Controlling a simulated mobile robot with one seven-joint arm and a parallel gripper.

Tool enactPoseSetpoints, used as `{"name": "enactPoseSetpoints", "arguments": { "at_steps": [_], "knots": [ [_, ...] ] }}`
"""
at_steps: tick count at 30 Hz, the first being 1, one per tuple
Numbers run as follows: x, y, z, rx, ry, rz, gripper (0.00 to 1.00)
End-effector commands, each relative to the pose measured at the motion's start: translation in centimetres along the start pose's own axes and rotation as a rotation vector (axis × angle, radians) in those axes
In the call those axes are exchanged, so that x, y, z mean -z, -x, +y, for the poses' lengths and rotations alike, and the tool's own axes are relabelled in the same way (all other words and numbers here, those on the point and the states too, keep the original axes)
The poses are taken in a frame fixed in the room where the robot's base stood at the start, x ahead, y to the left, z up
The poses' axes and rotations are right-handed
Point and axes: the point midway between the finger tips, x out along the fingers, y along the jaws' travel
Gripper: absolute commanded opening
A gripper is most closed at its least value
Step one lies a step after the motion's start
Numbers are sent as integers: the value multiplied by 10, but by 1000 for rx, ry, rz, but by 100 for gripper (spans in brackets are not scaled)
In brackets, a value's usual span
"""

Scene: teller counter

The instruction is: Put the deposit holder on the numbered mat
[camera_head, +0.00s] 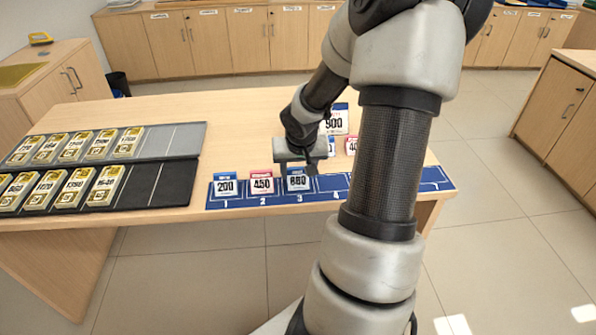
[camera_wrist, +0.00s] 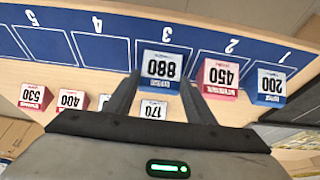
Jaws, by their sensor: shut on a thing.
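The blue deposit holder marked 880 (camera_head: 298,184) is upright at slot 3 of the blue numbered mat (camera_head: 330,196). My gripper (camera_head: 297,170) is above it, its two fingers on either side of the holder. In the wrist view my gripper (camera_wrist: 160,84) is shut on the same holder (camera_wrist: 162,66), with the mat (camera_wrist: 103,50) around it. I cannot tell whether the holder's base touches the mat. A blue holder marked 200 (camera_head: 225,185) stands at slot 1, and a red one marked 450 (camera_head: 262,184) at slot 2.
More holders stand behind the mat, including a blue 900 (camera_head: 334,122), a blue 170 (camera_wrist: 153,110), and red 400 (camera_wrist: 71,100) and 530 (camera_wrist: 36,96). Trays with gold-coloured packs (camera_head: 165,142) fill the table's left. My arm hides part of the mat's right side; slots past 3 look empty.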

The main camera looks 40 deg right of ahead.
Motion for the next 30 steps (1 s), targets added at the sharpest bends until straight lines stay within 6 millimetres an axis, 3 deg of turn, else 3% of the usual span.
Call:
{"name": "enactPoseSetpoints", "arguments": {
  "at_steps": [2,3,6,17,30],
  "knots": [
    [-2,-4,0,0,0,0,27],
    [-1,-3,0,0,0,0,54],
    [-1,-2,0,0,0,0,68],
    [2,4,0,0,0,1,68],
    [3,93,1,-2,-2,2,68]
  ]
}}
